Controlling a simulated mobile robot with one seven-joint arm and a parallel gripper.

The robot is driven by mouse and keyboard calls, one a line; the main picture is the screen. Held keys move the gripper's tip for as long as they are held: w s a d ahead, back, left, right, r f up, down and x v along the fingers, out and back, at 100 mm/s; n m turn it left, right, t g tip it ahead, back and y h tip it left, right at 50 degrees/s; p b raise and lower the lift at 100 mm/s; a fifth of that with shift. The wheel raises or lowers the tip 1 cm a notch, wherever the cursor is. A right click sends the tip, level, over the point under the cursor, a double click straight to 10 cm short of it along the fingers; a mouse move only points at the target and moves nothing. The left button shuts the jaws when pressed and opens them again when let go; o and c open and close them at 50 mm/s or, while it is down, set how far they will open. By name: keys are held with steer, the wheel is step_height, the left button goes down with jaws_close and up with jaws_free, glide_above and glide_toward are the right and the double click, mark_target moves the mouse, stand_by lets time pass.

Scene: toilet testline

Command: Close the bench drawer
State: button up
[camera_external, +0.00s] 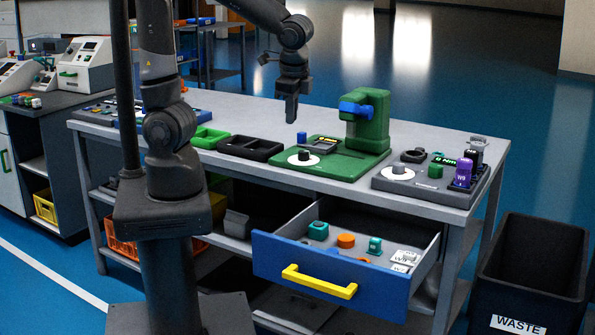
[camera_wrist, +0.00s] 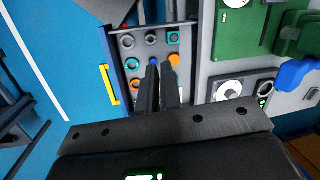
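The bench drawer has a blue front (camera_external: 330,275) and a yellow handle (camera_external: 319,281). It is pulled out from under the grey bench top and holds several small parts. The wrist view shows the open drawer from above, with its yellow handle (camera_wrist: 109,84) on the left. My gripper (camera_external: 291,121) points down above the bench top, behind and well above the drawer, apart from the handle. In the wrist view its two dark fingers (camera_wrist: 160,68) are close together with nothing seen held between them; they hide part of the drawer's contents.
A black waste bin (camera_external: 530,270) stands at the right. The floor before the drawer looks partly clear.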

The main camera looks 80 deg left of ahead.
steer(key=d+f+m+y, duration=0.1)
steer(key=d+f, duration=0.1)
steer(key=d, duration=0.1)
steer(key=d+f+m+y, duration=0.1)
steer(key=d+f+m, duration=0.1)
steer(key=d, duration=0.1)
steer(key=d+f+m+y, duration=0.1)
steer(key=d+f+y, duration=0.1)
steer(key=f, duration=0.1)
steer(key=shift+w+d+m+g, duration=0.1)
steer(key=shift+d+m+g, duration=0.2)
steer(key=shift+d+g, duration=0.1)
jaws_close()
steer(key=s+d+f+m+t+y, duration=0.3)
steer(key=s+d+f+m+t, duration=0.15)
steer(key=d+f, duration=0.35)
steer(key=s+d+f+m+t+y, duration=0.35)
steer(key=s+d+f+m, duration=0.2)
steer(key=f, duration=0.45)
steer(key=m+t, duration=0.5)
steer(key=t, duration=0.1)
glide_toward(285, 263)
steer(key=x, duration=0.7)
steer(key=shift+r, duration=0.15)
